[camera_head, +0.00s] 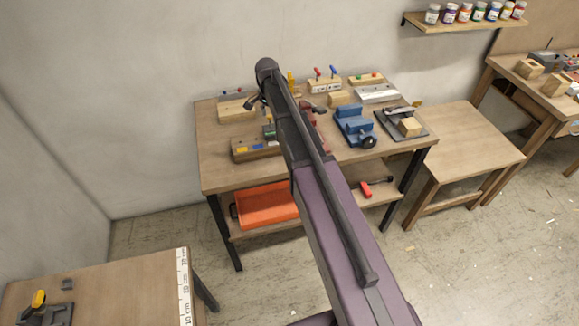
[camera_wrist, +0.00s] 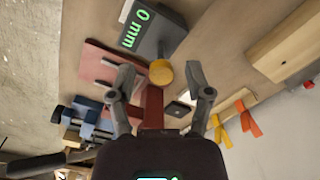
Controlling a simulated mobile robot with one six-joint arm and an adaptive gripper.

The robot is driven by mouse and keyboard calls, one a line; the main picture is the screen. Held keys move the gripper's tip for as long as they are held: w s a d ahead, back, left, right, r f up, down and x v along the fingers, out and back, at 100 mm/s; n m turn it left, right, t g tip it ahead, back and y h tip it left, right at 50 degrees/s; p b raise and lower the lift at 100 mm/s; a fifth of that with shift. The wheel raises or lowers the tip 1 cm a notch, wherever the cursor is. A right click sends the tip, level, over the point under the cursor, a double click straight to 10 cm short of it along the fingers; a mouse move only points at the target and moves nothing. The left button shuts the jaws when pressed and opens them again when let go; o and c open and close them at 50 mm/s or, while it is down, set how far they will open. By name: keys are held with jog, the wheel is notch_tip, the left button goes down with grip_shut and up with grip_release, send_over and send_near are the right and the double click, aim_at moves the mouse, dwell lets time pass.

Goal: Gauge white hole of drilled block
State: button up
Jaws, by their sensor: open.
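My gripper (camera_wrist: 163,95) is open and empty in the wrist view, its two fingers apart. A grey gauge with a green "0 mm" display (camera_wrist: 152,28) lies beyond the fingers in the wrist view. A round yellow-orange knob (camera_wrist: 161,73) shows between the fingertips, by the gauge's end; whether they touch cannot be told. A wooden block with yellow and blue marks (camera_head: 257,149), perhaps the drilled block, sits at the bench's front left. I cannot make out a white hole.
The workbench (camera_head: 225,178) also holds a blue vise (camera_head: 354,125), a wooden piece on a dark plate (camera_head: 409,127) and blocks along the back. An orange bin (camera_head: 267,203) is on the lower shelf. A stool-like table (camera_head: 462,148) at the right is bare.

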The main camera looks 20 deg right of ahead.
jog(key=shift+f+b, duration=0.85)
jog(key=shift+f, duration=0.2)
notch_tip(320, 180, up, 14)
jog(key=p, duration=1.4)
jog(key=s+f+n+b, duration=0.3)
jog(key=s, duration=0.6)
jog(key=s+f+n+b, duration=0.4)
jog(key=s, duration=0.6)
jog(key=s+f+n+b, duration=0.3)
jog(key=s+n, duration=0.1)
jog(key=s, duration=0.6)
jog(key=shift+f, duration=0.25)
